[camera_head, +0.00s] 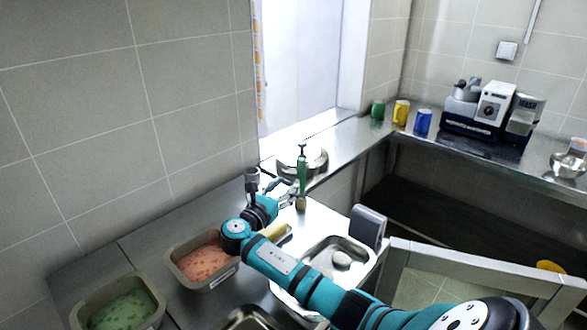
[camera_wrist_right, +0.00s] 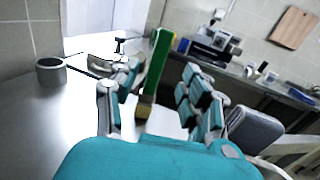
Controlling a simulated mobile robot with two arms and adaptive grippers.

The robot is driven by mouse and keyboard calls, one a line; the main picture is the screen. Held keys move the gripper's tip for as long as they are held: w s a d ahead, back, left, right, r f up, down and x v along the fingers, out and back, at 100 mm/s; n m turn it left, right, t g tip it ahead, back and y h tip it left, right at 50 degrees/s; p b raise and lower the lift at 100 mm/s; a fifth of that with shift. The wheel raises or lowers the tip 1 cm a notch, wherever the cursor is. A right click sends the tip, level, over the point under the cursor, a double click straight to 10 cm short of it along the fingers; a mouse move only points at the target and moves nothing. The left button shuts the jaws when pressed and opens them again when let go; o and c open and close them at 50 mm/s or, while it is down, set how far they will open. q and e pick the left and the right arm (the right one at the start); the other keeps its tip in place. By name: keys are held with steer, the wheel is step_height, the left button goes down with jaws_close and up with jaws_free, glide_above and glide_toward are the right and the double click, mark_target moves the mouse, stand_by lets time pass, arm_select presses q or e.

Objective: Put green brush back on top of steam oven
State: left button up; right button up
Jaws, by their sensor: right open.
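The green brush (camera_head: 302,172) stands upright, with its tan bristle end down, by the metal counter below the window. In the right wrist view the green brush (camera_wrist_right: 157,60) shows between the two fingers, tilted slightly. My right gripper (camera_head: 283,190) is open around the brush; the wrist view shows the open fingers (camera_wrist_right: 160,95) on either side of it, with a gap on the right. I cannot tell whether the left finger touches it. I cannot make out a steam oven for certain. My left gripper is not in view.
Tubs of orange (camera_head: 205,262) and green food (camera_head: 125,308) sit at the lower left. A metal sink (camera_head: 338,262) and an upright grey box (camera_head: 368,226) are to the right. A lidded pot (camera_head: 316,160) stands behind the brush.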

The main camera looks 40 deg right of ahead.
steer(key=p+v, duration=0.1)
steer(key=v, duration=0.3)
steer(key=shift+a, duration=0.1)
